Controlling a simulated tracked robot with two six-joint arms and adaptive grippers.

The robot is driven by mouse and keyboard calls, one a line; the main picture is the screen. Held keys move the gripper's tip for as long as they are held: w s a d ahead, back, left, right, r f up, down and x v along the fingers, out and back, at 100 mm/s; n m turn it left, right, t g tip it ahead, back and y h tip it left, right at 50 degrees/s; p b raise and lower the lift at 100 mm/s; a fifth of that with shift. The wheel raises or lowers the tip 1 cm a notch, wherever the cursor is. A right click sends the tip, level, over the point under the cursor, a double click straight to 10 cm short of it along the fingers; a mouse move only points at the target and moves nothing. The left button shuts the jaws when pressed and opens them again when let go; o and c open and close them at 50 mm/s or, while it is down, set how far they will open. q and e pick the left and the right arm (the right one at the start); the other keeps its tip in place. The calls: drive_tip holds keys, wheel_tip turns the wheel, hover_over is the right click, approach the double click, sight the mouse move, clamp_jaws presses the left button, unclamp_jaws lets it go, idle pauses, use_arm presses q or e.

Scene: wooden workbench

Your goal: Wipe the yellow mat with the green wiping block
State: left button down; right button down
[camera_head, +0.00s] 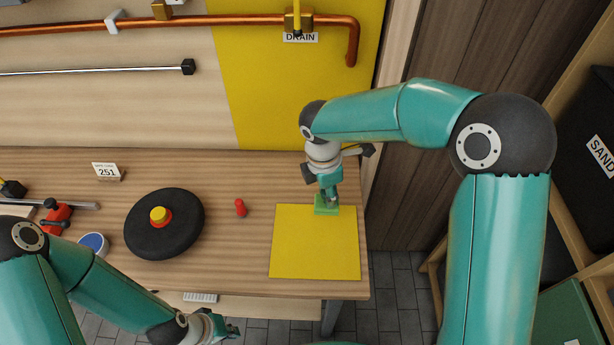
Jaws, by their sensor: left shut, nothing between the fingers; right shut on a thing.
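The yellow mat (312,250) lies flat near the right end of the wooden workbench. The green wiping block (325,210) is at the mat's far edge, right of its middle. My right gripper (328,196) points down and is shut on the block from above. The block looks to be on or just above the mat; I cannot tell if it touches. My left gripper (232,330) is low in the picture, in front of the bench's front edge. It is shut and empty, away from the mat.
A black disc (140,235) with a red and yellow knob stands left of the mat. A small red peg (240,208) stands between them. A blue-topped round item (93,244), a red clamp (55,217) and a "251" card (106,171) are further left. The wall with a copper pipe (200,20) rises behind.

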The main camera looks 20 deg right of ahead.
wheel_tip(320, 180, up, 3)
drive_tip(key=shift+s+f+p, duration=0.1)
drive_tip(key=shift+s+p, duration=0.05)
drive_tip(key=shift+p, duration=0.65)
drive_tip(key=shift+r, duration=0.2)
drive_tip(key=shift+f, duration=0.1)
